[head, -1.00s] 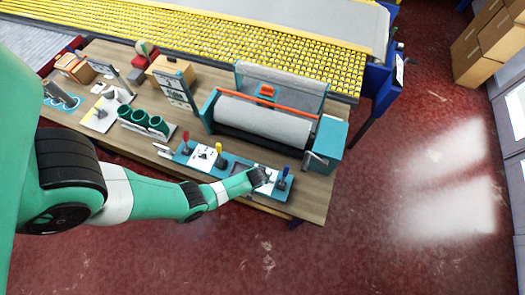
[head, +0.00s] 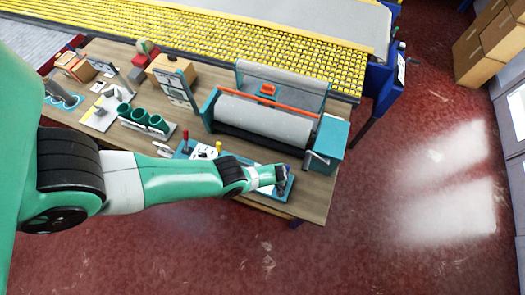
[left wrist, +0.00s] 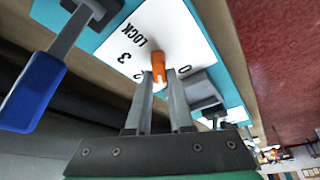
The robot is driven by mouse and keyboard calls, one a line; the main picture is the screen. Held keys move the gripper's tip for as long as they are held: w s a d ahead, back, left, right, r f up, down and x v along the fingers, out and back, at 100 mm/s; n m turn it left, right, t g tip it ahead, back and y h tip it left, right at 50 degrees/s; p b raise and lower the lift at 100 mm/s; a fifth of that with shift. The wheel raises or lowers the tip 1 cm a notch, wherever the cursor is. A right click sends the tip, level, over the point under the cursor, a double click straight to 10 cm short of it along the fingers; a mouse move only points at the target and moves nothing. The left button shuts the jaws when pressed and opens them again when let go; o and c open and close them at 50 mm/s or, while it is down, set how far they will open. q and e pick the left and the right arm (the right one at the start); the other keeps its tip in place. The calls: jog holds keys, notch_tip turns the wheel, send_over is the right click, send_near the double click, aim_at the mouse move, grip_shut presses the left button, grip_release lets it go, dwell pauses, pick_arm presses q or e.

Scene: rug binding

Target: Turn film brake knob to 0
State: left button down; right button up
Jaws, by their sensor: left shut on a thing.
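In the left wrist view the film brake knob (left wrist: 158,62) shows as a small orange piece on a white dial plate (left wrist: 126,42) marked LOCK, 3, 2 and 0. My left gripper (left wrist: 163,77) is shut on the knob, with one finger on each side of it. The fingers cover part of the dial, and I cannot tell which mark the knob points to. In the head view my left gripper (head: 281,180) is at the right end of the teal control panel (head: 290,187) and hides the knob. My right gripper is in neither current view.
A lever with a blue handle (left wrist: 32,90) stands close to my left gripper. Red (head: 186,147) and yellow (head: 218,147) levers stand further left on the panel. The grey film roll (head: 262,117) is behind it.

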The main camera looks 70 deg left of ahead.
pick_arm(q)
jog(key=shift+n+g+h+b, duration=0.4)
jog(key=shift+n+b, duration=0.5)
jog(key=shift+n, duration=0.6)
pick_arm(e)
jog(key=shift+f, duration=1.05)
pick_arm(q)
jog(key=c, duration=0.8)
grip_release()
jog(key=shift+r, duration=0.1)
